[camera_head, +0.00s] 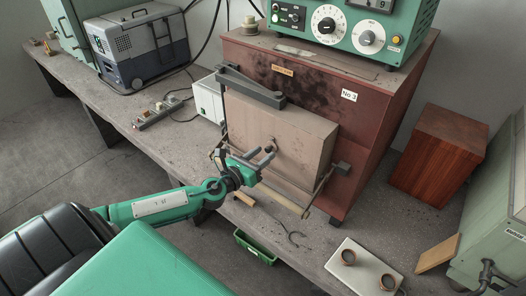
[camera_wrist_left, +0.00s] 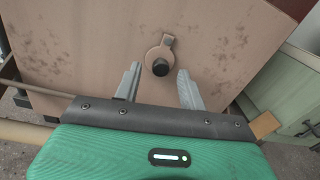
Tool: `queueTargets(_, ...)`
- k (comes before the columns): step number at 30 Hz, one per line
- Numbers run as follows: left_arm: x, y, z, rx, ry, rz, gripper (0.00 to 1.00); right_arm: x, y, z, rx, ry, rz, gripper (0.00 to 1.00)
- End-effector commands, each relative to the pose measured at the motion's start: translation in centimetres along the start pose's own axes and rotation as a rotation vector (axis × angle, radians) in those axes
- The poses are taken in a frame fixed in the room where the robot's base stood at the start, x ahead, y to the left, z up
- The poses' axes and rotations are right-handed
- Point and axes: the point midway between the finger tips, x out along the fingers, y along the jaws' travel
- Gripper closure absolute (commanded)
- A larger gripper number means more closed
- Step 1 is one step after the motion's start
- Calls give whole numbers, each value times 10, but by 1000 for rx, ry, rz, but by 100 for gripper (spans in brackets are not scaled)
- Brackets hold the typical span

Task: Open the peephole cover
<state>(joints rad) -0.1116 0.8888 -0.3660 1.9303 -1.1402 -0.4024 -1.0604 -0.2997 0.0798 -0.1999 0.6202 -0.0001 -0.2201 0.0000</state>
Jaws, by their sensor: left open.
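The peephole cover (camera_wrist_left: 153,54) is a small tan metal plate on the front of the furnace door (camera_wrist_left: 90,40). It has a narrow tab at its upper right and a round black knob (camera_wrist_left: 160,67) at its lower middle. In the head view the door (camera_head: 285,130) is a thick brownish block on the red furnace (camera_head: 370,125); the cover is small there and partly hidden by my gripper. My left gripper (camera_head: 261,156) is open and empty in front of the door. In the wrist view its fingers (camera_wrist_left: 158,83) stand on either side below the knob, apart from it.
A metal bar latch (camera_head: 250,87) crosses the door's top, and a rod (camera_head: 322,185) runs at its lower right. A hook tool (camera_head: 293,238) and a plate with two copper-coloured rings (camera_head: 365,275) lie on the bench. A wooden block (camera_head: 440,155) stands right.

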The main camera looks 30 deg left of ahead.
Motion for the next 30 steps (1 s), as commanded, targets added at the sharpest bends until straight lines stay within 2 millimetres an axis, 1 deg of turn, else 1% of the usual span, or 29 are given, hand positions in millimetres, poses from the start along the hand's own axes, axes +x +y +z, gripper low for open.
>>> queueTargets(1,4,0,1,0,0,1,59,-2,0,0,0,0,0,64)
queueTargets(5,9,0,1,1,-1,-1,59,-4,0,0,0,0,0,64)
queueTargets(14,10,0,0,1,0,-1,59,-4,0,0,0,0,0,64)
queueTargets(15,10,0,0,1,0,-1,63,-4,0,0,0,0,0,64)
queueTargets(17,10,0,0,1,0,0,74,-4,0,0,0,0,0,64)
queueTargets(18,10,0,0,1,0,-1,82,-4,0,0,0,0,0,64)
queueTargets(21,10,0,0,1,0,0,100,-4,0,0,0,0,0,64)
queueTargets(30,10,-1,-1,-26,-2,-1,100,-1,0,0,0,0,0,64)
